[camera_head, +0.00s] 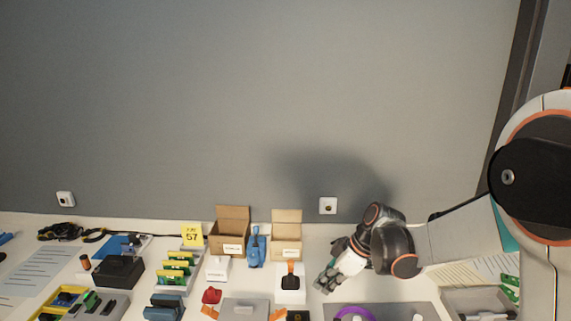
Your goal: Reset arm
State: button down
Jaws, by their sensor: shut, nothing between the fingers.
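My arm (460,238) reaches in from the right side of the head view, over the right part of the table. My gripper (328,283) is at its end, pointing down and to the left. It is shut and empty. It hangs just right of a white box with a black and orange item (290,282) on it. I cannot tell its exact height above the table.
Two open cardboard cartons (229,240) (286,245) stand against the wall, with a blue item (256,248) between them. A yellow card marked 57 (192,234), green boards in a rack (177,268) and a black box (119,271) are left. A grey bin (478,302) is right.

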jog(key=s+d+r+m+t+h, duration=0.35)
jog(key=s+r+m, duration=0.35)
jog(key=s+r, duration=0.45)
jog(key=s+d+m+t+h, duration=0.1)
jog(key=s+d+m, duration=0.1)
jog(key=s, duration=0.4)
jog(key=s+d+m+t+h, duration=0.1)
jog(key=s+d+m, duration=0.2)
jog(key=s+m, duration=0.2)
jog(key=shift+s+d+r, duration=0.3)
jog(key=shift+s+d, duration=0.05)
jog(key=shift+s, duration=0.3)
